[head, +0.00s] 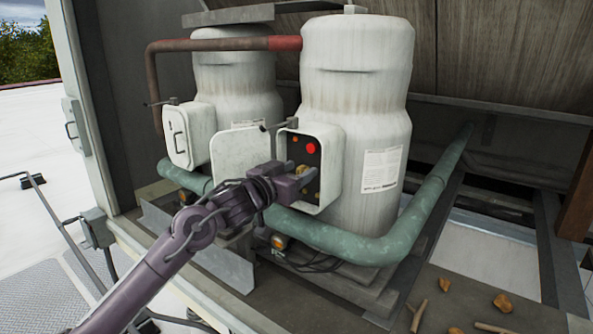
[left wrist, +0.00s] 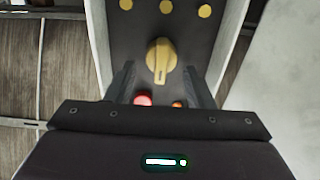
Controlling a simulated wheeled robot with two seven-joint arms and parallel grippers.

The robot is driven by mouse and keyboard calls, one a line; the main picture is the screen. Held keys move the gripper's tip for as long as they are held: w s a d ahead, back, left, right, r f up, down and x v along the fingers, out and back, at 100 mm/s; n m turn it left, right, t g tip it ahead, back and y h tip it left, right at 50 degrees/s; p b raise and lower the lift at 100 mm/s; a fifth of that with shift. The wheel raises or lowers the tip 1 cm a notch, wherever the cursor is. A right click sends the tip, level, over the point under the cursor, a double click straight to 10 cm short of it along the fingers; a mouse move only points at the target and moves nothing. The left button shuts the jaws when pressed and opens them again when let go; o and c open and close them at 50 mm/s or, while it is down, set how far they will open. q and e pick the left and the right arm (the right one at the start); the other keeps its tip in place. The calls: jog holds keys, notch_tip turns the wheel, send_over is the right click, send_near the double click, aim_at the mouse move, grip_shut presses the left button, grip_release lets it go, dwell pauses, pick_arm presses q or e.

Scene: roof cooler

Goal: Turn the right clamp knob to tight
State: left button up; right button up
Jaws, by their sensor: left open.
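A yellow knob (head: 301,170) sits on the dark panel (head: 296,150) inside the open control box on the right-hand white tank. It fills the middle of the left wrist view (left wrist: 160,58), its pale mark pointing down in that picture. No "tight" marking can be read. My left gripper (head: 300,173) is open at the panel, its fingers on either side of the knob. In the left wrist view the fingers (left wrist: 160,75) leave a gap on both sides of the knob; whether they touch it elsewhere cannot be told. My right gripper is not in view.
Red lights (head: 310,148) are on the panel. The box door (head: 240,151) stands open to the left. A closed box (head: 190,134) is on the left tank (head: 236,75). A green pipe (head: 345,243) runs below.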

pick_arm(q)
jog(key=shift+c, duration=0.3)
jog(key=c, duration=0.9)
jog(key=shift+m, duration=0.4)
jog(key=shift+s+d+f+m+b, duration=0.25)
jog(key=shift+m+b, duration=1.45)
jog(key=shift+m, duration=1.15)
jog(key=shift+d+f+m+b, duration=0.2)
jog(key=shift+f+m+b, duration=0.15)
jog(key=shift+m+b, duration=1.95)
jog(key=shift+s+d+f+m+b, duration=0.25)
jog(key=shift+m+b, duration=0.9)
jog(key=shift+m, duration=2.2)
jog(key=shift+w, duration=0.1)
